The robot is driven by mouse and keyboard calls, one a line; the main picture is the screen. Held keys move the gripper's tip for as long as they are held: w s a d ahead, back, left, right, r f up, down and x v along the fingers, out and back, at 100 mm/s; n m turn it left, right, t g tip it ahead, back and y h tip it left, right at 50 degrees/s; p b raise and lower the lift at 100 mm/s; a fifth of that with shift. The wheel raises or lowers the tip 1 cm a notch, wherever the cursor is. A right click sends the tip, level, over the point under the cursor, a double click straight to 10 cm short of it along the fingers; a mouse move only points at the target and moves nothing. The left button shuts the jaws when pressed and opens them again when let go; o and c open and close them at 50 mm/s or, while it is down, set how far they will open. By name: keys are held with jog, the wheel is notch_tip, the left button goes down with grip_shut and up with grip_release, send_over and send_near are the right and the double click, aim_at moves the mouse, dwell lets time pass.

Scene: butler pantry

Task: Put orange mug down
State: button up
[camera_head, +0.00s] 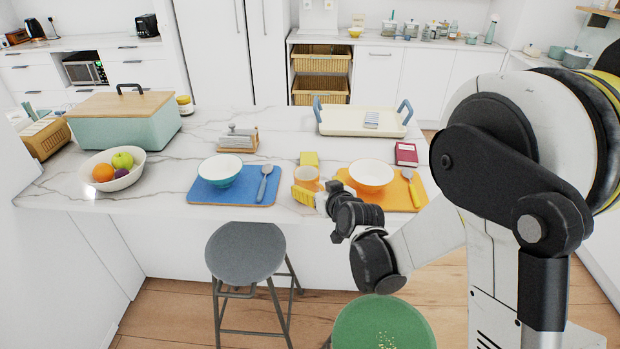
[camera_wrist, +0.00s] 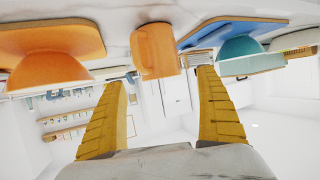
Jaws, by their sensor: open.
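The orange mug (camera_head: 306,174) stands upright on the marble island counter (camera_head: 170,208), between the blue mat (camera_head: 208,194) and the orange mat (camera_head: 398,196). My gripper (camera_head: 309,192) is at the counter's front edge, close to the near side of the mug, and partly hides it. In the wrist view, which is upside down, the mug (camera_wrist: 155,52) rests on the counter. My gripper (camera_wrist: 161,76) is open, with its yellow fingers spread on either side of the mug's line. The mug appears just beyond the fingertips, and I see no finger touching it.
A teal bowl (camera_head: 220,172) sits on the blue mat and an orange bowl (camera_head: 371,177) on the orange mat. A grey stool (camera_head: 245,250) and a green stool (camera_head: 383,325) stand in front of the island.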

jog(key=s+d+r+m+g+h, duration=0.1)
jog(key=s+d+r, duration=0.35)
jog(key=s, duration=0.25)
jog(key=s+d+r+m+g+h, duration=0.1)
jog(key=s+d+r+g, duration=0.1)
jog(key=s+d+r, duration=0.35)
jog(key=s+d+g+h, duration=0.1)
jog(key=s+d, duration=0.2)
jog(key=s, duration=0.3)
jog(key=s+d+f+m+h, duration=0.1)
jog(key=s+d, duration=0.1)
jog(key=s, duration=0.4)
jog(key=s+d+m+g, duration=0.1)
jog(key=s+d, duration=0.2)
jog(key=s, duration=0.4)
jog(key=shift+d+f+g+h+p, duration=0.2)
jog(key=shift+d+g+h+p, duration=0.1)
jog(key=shift+d+h, duration=0.1)
